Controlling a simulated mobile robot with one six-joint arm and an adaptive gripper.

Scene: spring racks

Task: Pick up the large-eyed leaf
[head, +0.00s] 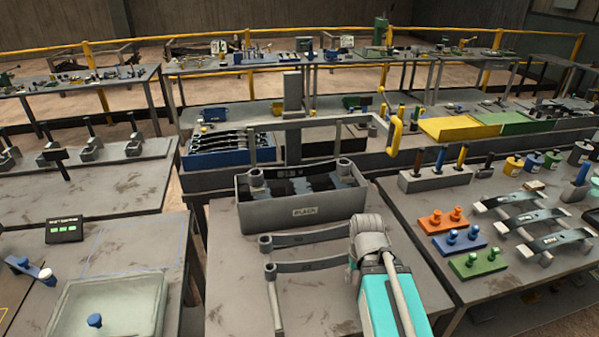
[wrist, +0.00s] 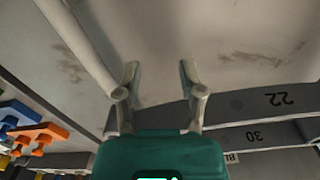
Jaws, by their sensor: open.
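Two dark curved leaves lie on the middle table in the head view. The farther leaf (head: 308,237) and the nearer leaf (head: 308,265) each show a round eye at the left end; their right ends are hidden behind my arm. In the wrist view, one leaf (wrist: 240,110) is marked 22 and the other (wrist: 235,138) is marked 30. I cannot tell which has the larger eye. My gripper (wrist: 159,70) is open, with nothing between its fingers. Its fingertips point over bare tabletop, apart from the leaves. In the head view my arm hides the fingertips.
A grey bin (head: 305,211) labelled BLACK stands behind the leaves, with eyed ends above its rim. The right table holds orange (head: 444,222), blue (head: 459,242) and green (head: 478,262) peg blocks and several leaves. A tray (head: 105,305) is at lower left.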

